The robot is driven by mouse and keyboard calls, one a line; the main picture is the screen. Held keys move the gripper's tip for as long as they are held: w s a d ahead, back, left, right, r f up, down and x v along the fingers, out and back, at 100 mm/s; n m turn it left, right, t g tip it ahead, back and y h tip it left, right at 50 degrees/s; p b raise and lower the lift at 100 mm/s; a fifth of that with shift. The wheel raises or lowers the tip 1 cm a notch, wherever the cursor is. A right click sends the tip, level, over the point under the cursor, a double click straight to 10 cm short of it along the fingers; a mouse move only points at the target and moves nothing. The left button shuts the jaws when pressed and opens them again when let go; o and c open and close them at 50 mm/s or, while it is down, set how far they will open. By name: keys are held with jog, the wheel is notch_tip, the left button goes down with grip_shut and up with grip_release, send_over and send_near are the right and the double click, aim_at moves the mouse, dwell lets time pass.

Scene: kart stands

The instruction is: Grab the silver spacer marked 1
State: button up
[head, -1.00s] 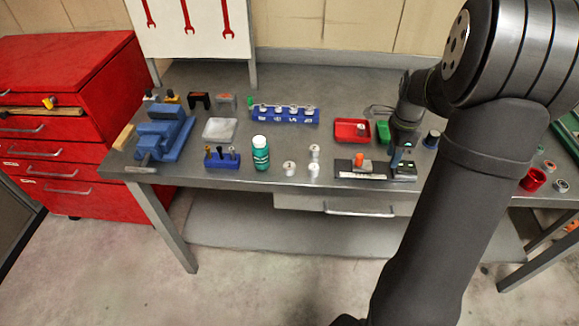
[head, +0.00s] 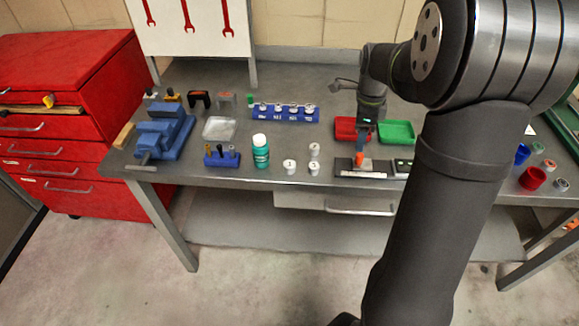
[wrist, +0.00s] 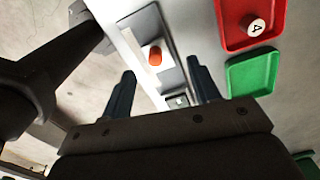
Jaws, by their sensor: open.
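Three small silver-white spacers stand on the bench in the head view: a left one (head: 289,167), a back one (head: 314,149) and a front one (head: 313,168). Their tops carry dark marks too small to read, so I cannot tell which is marked 1. My gripper (head: 360,150) is right of them, above the grey fixture (head: 346,172) with an orange-topped piece. In the wrist view my gripper (wrist: 162,85) is open, its dark fingers apart and nothing held. A spacer marked 4 (wrist: 256,24) lies in the red tray (wrist: 232,38).
The green tray (head: 397,131) is right of the red one. A teal bottle (head: 261,152) stands left of the spacers. Behind is a blue rack (head: 285,115) with several silver pieces; a blue vise (head: 165,132) is at left.

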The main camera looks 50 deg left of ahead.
jog(key=s+a+r+m, duration=0.2)
jog(key=s+a+r, duration=0.25)
jog(key=s, duration=0.35)
jog(key=s+a+r+m, duration=0.2)
jog(key=s+a+r, duration=0.2)
jog(key=s+a, duration=0.25)
send_over(289, 164)
jog(key=f, duration=1.1)
jog(key=shift+w+f, duration=0.25)
jog(key=shift+w, duration=0.05)
jog(key=shift+s+f, duration=0.2)
jog(key=shift+f, duration=2.5)
jog(key=shift+c, duration=0.5)
jog(key=c, duration=1)
